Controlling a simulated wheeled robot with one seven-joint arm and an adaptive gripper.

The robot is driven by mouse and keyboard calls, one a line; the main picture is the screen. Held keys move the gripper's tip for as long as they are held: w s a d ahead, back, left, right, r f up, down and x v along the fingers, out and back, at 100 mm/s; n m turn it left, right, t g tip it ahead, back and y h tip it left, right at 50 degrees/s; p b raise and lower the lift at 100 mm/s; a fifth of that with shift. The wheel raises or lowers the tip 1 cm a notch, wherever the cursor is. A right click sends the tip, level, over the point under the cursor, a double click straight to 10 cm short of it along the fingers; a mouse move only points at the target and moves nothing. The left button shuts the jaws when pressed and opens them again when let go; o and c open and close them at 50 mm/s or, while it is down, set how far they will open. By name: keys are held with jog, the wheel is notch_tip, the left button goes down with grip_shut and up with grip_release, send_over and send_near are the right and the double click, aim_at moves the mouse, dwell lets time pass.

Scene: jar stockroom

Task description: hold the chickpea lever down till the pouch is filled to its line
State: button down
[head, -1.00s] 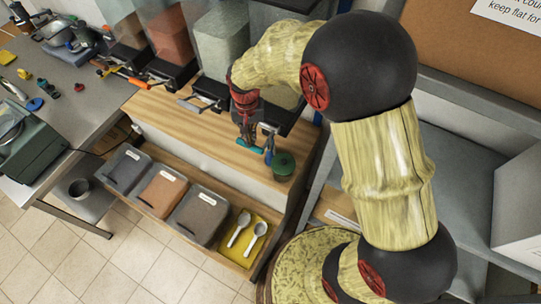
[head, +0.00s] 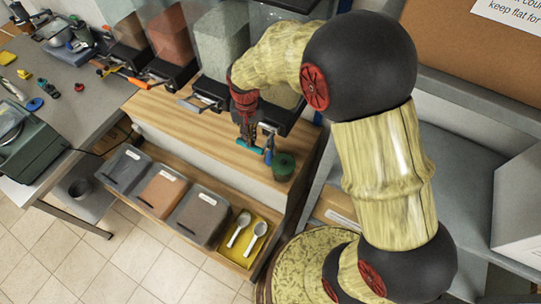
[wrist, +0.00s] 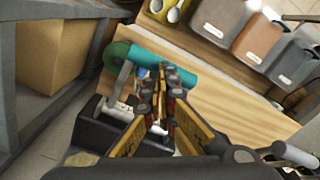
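A teal cylindrical lever handle (head: 250,146) sits at the front of the right-hand dispenser on the wooden counter. It shows large in the wrist view (wrist: 172,64). My gripper (head: 246,138) is at the handle from above. In the wrist view its two fingertips (wrist: 166,72) are close together and overlap the near edge of the handle. I see nothing clearly held between them, and contact is hard to judge. The chickpea bin is mostly hidden behind my arm. I cannot make out the pouch or its fill line.
A green round object (head: 284,166) stands right of the handle. Other dispensers with levers (head: 205,104) line up to the left. Below the counter are lidded bins (head: 197,215) and a yellow tray (head: 240,258) with two white scoops. A grey shelf is on the right.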

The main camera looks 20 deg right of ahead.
dwell(0.5)
jog(key=shift+r+p, duration=0.85)
jog(key=shift+r, duration=0.5)
dwell(1.9)
notch_tip(320, 180, up, 8)
jog(key=p, duration=0.4)
jog(key=shift+f+p, duration=0.15)
jog(key=shift+p, duration=0.2)
dwell(1.0)
